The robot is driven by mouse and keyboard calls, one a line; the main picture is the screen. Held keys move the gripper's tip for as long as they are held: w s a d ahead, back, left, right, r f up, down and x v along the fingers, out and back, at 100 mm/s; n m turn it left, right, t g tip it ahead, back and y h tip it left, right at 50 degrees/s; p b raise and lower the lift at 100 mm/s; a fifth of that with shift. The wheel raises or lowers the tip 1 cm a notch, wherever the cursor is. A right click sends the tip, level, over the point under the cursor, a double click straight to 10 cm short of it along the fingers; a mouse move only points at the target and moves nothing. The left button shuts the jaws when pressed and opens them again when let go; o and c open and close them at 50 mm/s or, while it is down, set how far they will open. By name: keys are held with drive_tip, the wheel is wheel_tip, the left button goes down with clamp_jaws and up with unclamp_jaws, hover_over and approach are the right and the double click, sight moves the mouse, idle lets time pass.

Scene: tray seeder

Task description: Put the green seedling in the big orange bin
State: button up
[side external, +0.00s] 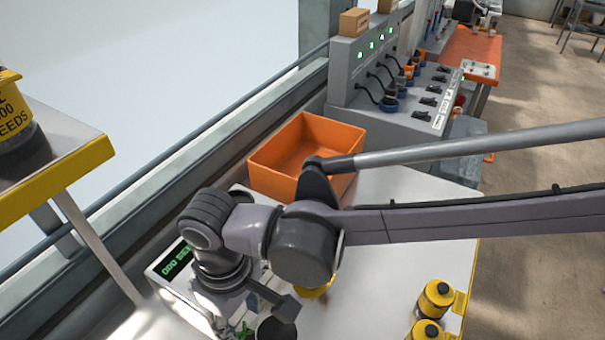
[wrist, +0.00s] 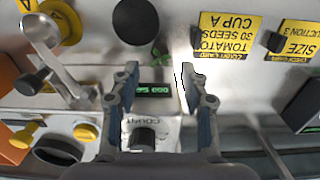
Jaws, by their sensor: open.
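The small green seedling (wrist: 158,57) shows in the wrist view, just beyond and between my open fingertips, beside a dark round part. Its leaves also show at the bottom edge of the side view (side external: 243,333), partly cut off. My gripper (wrist: 159,80) is open with nothing between its fingers. In the side view my wrist hangs over the grey counter unit, and the fingers are mostly hidden. The big orange bin (side external: 280,180) stands behind my arm at the upper middle of the side view. It looks empty where its inside shows.
A green-lit display (wrist: 153,88) and a black knob (wrist: 145,136) lie below the fingers. A dark round part (wrist: 134,20) is close to the seedling. Yellow-capped bottles (side external: 433,298) stand at the right table edge. Bare white table (side external: 400,270) lies between.

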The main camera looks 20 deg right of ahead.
sight(248, 335)
drive_tip(key=w+d+r+m+t+y, duration=0.1)
drive_tip(key=w+d+r, duration=0.35)
drive_tip(key=d, duration=0.25)
drive_tip(key=w+d+r+m, duration=0.1)
drive_tip(key=w+d+r, duration=0.2)
drive_tip(key=d+r, duration=0.3)
drive_tip(key=s+d+r+m+t, duration=0.1)
drive_tip(key=d+m+t, duration=0.3)
drive_tip(key=d, duration=2.3)
drive_tip(key=shift+s+m, duration=0.35)
drive_tip(key=shift+m, duration=0.05)
drive_tip(key=s+d+f, duration=0.1)
drive_tip(key=d, duration=0.2)
drive_tip(key=s+d+f+m+t, duration=0.1)
drive_tip(key=s+d, duration=0.1)
drive_tip(key=d, duration=0.1)
drive_tip(key=s+d+f+m+t+h, duration=0.1)
drive_tip(key=s+d+f, duration=0.1)
drive_tip(key=d, duration=0.1)
drive_tip(key=shift+s+d, duration=0.15)
drive_tip(key=shift+d, duration=0.15)
drive_tip(key=shift+c, duration=1)
drive_tip(key=shift+r, duration=0.15)
